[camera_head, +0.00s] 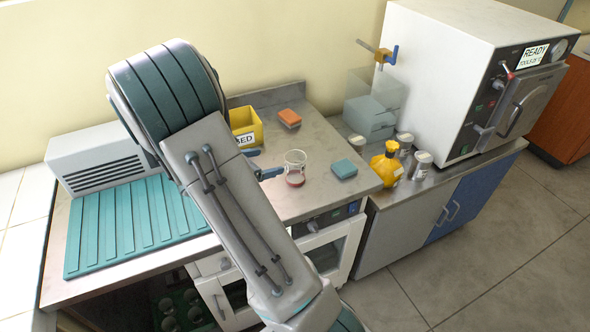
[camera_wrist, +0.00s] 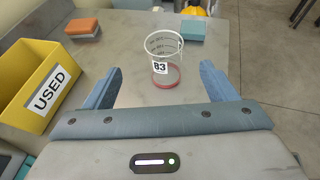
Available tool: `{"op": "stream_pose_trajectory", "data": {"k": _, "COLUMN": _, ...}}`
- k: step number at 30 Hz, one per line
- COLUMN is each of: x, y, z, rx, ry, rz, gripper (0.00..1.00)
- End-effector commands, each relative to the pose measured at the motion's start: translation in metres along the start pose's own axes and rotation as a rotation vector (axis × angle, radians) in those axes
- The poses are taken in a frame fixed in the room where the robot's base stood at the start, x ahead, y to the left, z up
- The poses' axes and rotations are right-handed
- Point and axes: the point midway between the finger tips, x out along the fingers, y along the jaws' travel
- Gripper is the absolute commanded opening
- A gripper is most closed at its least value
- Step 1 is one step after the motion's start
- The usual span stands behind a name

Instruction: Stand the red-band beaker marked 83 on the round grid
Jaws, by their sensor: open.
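The red-band beaker (camera_wrist: 163,62) is clear glass with a white label reading 83 and a red band near its base. It stands upright on the grey counter, and it also shows in the head view (camera_head: 295,161). My gripper (camera_wrist: 161,72) is open and empty. Its two blue fingers point toward the beaker, one on each side in the wrist view, with visible space between them and the glass. In the head view my gripper (camera_head: 262,164) is just left of the beaker, partly hidden by my arm. I cannot make out a round grid in either view.
A yellow bin marked USED (camera_wrist: 40,85) stands close on the left. An orange block (camera_head: 289,118) and a teal block (camera_head: 344,169) lie on the counter. A yellow bottle (camera_head: 386,165) and jars (camera_head: 420,165) stand at right, before a white steriliser (camera_head: 440,80). A teal ribbed mat (camera_head: 125,225) lies left.

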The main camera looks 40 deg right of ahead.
Motion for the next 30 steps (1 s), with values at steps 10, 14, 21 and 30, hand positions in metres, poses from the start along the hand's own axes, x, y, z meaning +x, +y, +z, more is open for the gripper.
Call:
{"op": "stream_pose_trajectory", "data": {"k": 10, "x": 0.064, "y": -0.002, "z": 0.001, "rx": 0.002, "ry": 0.001, "rz": -0.006, "gripper": 0.79}}
{"op": "stream_pose_trajectory", "data": {"k": 14, "x": 0.072, "y": -0.002, "z": 0.000, "rx": 0.003, "ry": 0.002, "rz": -0.003, "gripper": 0.79}}
{"op": "stream_pose_trajectory", "data": {"k": 21, "x": 0.099, "y": -0.006, "z": 0.000, "rx": 0.002, "ry": 0.002, "rz": -0.007, "gripper": 0.79}}
{"op": "stream_pose_trajectory", "data": {"k": 30, "x": 0.125, "y": -0.006, "z": -0.003, "rx": 0.005, "ry": 0.003, "rz": -0.004, "gripper": 0.79}}
